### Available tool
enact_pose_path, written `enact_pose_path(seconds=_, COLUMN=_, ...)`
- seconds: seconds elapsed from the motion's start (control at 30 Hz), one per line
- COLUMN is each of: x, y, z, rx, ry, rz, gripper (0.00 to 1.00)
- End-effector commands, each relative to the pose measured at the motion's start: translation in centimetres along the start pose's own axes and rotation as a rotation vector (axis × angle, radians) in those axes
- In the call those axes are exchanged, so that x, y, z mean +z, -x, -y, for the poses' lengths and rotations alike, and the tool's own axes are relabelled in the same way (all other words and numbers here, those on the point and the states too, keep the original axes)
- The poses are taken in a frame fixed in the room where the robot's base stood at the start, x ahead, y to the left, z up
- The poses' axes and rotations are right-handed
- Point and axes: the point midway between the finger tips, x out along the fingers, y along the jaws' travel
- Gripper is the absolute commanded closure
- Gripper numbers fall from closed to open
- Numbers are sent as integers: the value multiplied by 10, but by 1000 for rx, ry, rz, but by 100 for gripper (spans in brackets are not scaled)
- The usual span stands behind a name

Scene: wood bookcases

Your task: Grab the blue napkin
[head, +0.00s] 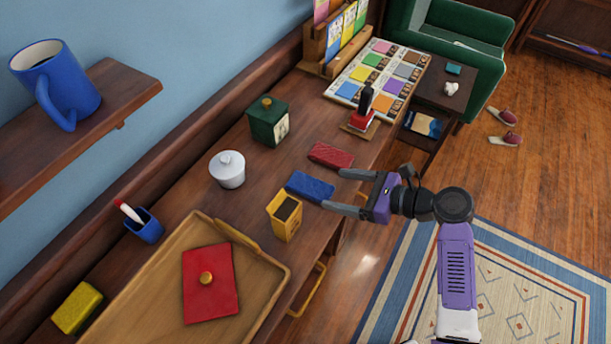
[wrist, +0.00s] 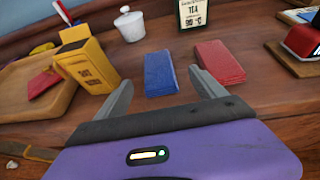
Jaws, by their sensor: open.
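The blue napkin (head: 310,187) lies folded flat on the wooden sideboard, near its front edge. In the wrist view the blue napkin (wrist: 160,74) is ahead of my gripper, between the lines of its two fingers. My gripper (head: 342,192) is open and empty, its fingers pointing at the napkin from the front edge side. In the wrist view my gripper (wrist: 160,92) has one finger to each side of the napkin's near end. Whether the fingers are at the napkin's height I cannot tell.
A red napkin (head: 331,155) lies just beyond the blue one, close to one finger. A yellow box (head: 285,216) stands close on the other side. A white lidded pot (head: 227,169) and a green tea tin (head: 268,121) stand behind. A wooden tray (head: 155,295) lies left.

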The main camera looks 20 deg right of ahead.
Motion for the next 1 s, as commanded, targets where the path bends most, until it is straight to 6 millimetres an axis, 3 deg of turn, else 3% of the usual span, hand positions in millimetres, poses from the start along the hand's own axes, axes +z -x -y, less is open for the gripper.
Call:
enact_pose_path(seconds=0.53, x=0, y=-65, z=-4, rx=-1, ry=3, rz=-1, gripper=20)
enact_pose_path(seconds=0.87, x=0, y=-73, z=-4, rx=-2, ry=3, rz=-1, gripper=20)
enact_pose_path(seconds=1.0, x=0, y=-73, z=-4, rx=-2, ry=3, rz=-1, gripper=44)
